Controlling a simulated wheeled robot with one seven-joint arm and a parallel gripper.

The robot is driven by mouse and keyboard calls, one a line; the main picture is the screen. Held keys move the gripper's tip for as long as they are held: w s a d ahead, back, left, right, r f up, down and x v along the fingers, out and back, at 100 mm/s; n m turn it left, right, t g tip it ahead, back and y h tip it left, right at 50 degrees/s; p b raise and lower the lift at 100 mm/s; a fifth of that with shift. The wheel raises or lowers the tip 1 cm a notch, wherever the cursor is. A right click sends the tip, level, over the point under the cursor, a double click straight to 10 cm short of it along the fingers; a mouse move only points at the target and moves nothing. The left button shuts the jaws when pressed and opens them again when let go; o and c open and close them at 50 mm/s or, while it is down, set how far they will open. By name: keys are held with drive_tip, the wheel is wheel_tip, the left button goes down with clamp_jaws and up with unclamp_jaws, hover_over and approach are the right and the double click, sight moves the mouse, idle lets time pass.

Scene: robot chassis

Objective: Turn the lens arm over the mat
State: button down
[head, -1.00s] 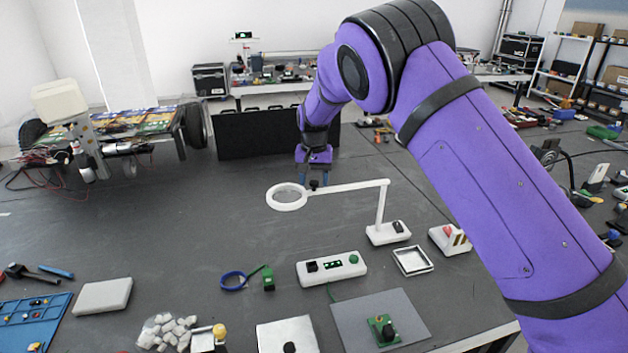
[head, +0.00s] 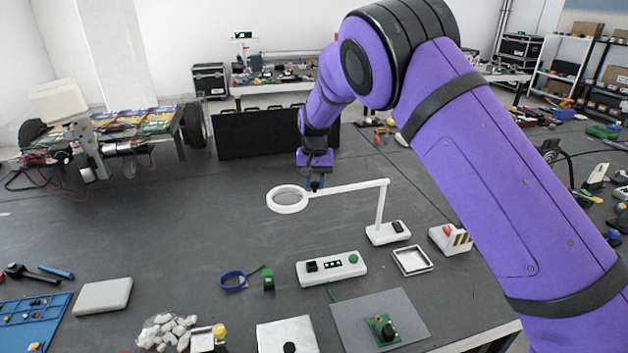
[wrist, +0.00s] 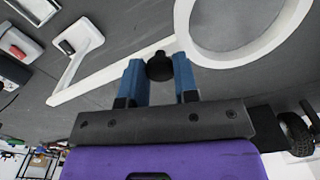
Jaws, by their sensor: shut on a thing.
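The white lens arm (head: 350,187) reaches left from a post on its white base (head: 388,233) and ends in a round lens ring (head: 287,199). A grey mat (head: 408,306) lies at the front, with a green circuit board (head: 383,330) on it; the ring is up and left of it, not over it. My gripper (head: 314,184) is at the arm beside the ring. In the wrist view my gripper (wrist: 158,67) has its blue fingers shut on a black knob (wrist: 159,67) next to the ring. The finger contact is small in the head view.
A white box with buttons (head: 331,268), a square white frame (head: 412,261) and a small box with a red part (head: 450,239) stand near the mat. A blue strap (head: 233,281) lies left. The tabletop left of the ring is clear.

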drive_tip(key=s+d+n, duration=1.3)
drive_tip(key=s+d, duration=0.2)
drive_tip(key=d, duration=0.3)
drive_tip(key=shift+s+d, duration=0.15)
drive_tip(key=shift+d, duration=0.2)
drive_tip(key=shift+f, duration=0.1)
drive_tip(key=c, duration=0.9)
unclamp_jaws()
drive_tip(key=shift+d, duration=0.15)
drive_tip(key=shift+o, duration=0.2)
wheel_tip(320, 180, up, 11)
